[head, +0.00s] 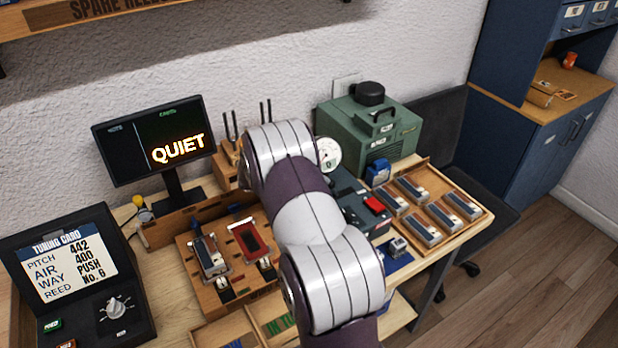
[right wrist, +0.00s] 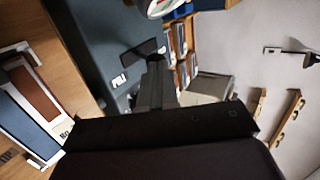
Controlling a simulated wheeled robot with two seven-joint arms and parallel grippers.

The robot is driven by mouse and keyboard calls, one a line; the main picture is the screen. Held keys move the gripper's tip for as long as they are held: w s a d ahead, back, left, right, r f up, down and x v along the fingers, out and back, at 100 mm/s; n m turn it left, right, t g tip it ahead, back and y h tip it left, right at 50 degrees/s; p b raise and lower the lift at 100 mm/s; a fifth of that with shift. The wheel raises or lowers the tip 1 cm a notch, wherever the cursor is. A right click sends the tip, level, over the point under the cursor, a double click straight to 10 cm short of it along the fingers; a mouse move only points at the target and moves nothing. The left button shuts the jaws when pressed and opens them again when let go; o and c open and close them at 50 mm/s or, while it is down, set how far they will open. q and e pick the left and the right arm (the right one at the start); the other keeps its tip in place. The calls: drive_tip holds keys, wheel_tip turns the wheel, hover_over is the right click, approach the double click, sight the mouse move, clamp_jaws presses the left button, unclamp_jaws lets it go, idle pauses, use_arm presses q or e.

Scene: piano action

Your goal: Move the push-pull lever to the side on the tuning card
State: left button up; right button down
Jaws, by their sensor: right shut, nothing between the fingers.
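The tuning card (head: 69,262) shows at the left of the head view and reads pitch 442, air 400, way PUSH, reed No. 6. A dark blue-grey unit (head: 347,188) stands right of my right arm, partly hidden by it. In the right wrist view its face (right wrist: 92,50) bears a small white label (right wrist: 118,80), too small to read. My right gripper (right wrist: 156,70) is shut and empty in front of that face. A black bar, perhaps the lever, shows at the fingertips; I cannot tell whether they touch. My left gripper is out of view.
A round gauge (head: 329,154) stands behind the unit, near a green machine (head: 370,130). A wooden tray (head: 467,184) of reed blocks lies to the right. A wooden fixture (head: 186,257) and a monitor (head: 152,140) reading QUIET are to the left.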

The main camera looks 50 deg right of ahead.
drive_tip(key=shift+d+f, duration=0.1)
drive_tip(key=shift+d, duration=0.05)
drive_tip(key=shift+r+p, duration=0.2)
drive_tip(key=shift+p, duration=0.15)
drive_tip(key=d+r+y+p, duration=0.1)
drive_tip(key=p, duration=0.3)
drive_tip(key=s+d+r+y+p, duration=0.1)
drive_tip(key=p, duration=0.3)
drive_tip(key=shift+d+r+t+y, duration=0.3)
drive_tip(key=shift+d+r, duration=0.05)
drive_tip(key=d+p, duration=0.1)
drive_tip(key=d+y+p, duration=0.1)
drive_tip(key=p, duration=0.1)
drive_tip(key=d+f+p, duration=0.1)
drive_tip(key=p, duration=0.1)
drive_tip(key=shift+s+d+y, duration=0.3)
drive_tip(key=shift+s+d, duration=0.05)
drive_tip(key=shift+d, duration=0.05)
drive_tip(key=shift+r, duration=0.1)
drive_tip(key=shift+r+p, duration=0.7)
drive_tip(key=shift+p, duration=0.1)
